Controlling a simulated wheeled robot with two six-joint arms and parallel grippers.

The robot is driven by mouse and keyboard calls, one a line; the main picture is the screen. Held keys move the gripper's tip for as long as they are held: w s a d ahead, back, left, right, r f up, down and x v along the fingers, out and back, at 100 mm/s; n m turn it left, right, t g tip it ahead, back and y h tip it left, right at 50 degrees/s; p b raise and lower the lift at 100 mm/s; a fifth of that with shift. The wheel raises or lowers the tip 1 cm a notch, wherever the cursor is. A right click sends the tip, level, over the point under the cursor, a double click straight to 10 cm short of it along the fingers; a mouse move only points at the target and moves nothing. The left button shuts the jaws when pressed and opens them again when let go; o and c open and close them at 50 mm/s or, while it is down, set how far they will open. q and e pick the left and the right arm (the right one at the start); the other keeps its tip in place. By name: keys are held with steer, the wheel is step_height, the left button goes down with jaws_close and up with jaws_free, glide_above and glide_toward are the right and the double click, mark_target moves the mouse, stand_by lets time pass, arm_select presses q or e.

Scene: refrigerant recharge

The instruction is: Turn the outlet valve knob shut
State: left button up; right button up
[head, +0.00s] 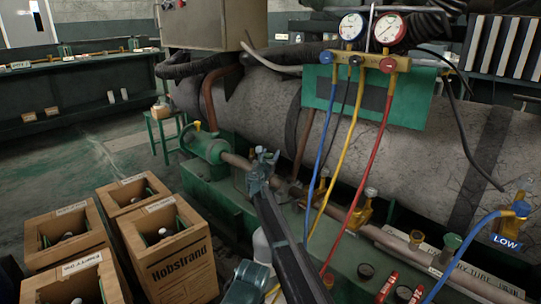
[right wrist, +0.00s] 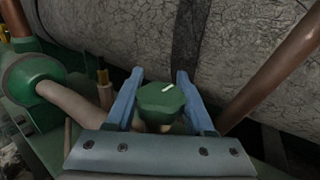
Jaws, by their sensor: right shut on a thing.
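The outlet valve knob is a green faceted cap (right wrist: 161,101) with a pale mark on top, seen in the right wrist view. My right gripper (right wrist: 160,76) has its two blue fingers on either side of this knob and is shut on it. In the head view my right gripper (head: 263,160) is at the copper pipe beside the green cylinder, and it hides the knob there. My left gripper is not in view.
A large grey tank (head: 345,140) runs behind the pipe. Gauges (head: 388,29) hang above, with blue, yellow and red hoses (head: 366,180) dropping to the right of my arm. Cardboard boxes (head: 172,255) stand at the left. A blue LOW coupling (head: 515,212) is at far right.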

jaws_close()
steer(key=shift+m+h, duration=0.3)
steer(key=shift+h, duration=0.1)
steer(key=shift+d+m+g+h, duration=0.15)
steer(key=shift+m+g+h, duration=0.35)
steer(key=shift+h, duration=0.4)
steer(key=shift+s+d+m+g+h, duration=0.15)
steer(key=shift+d+m+g+h, duration=0.15)
steer(key=shift+m+h, duration=0.5)
steer(key=o, duration=1.2)
jaws_free()
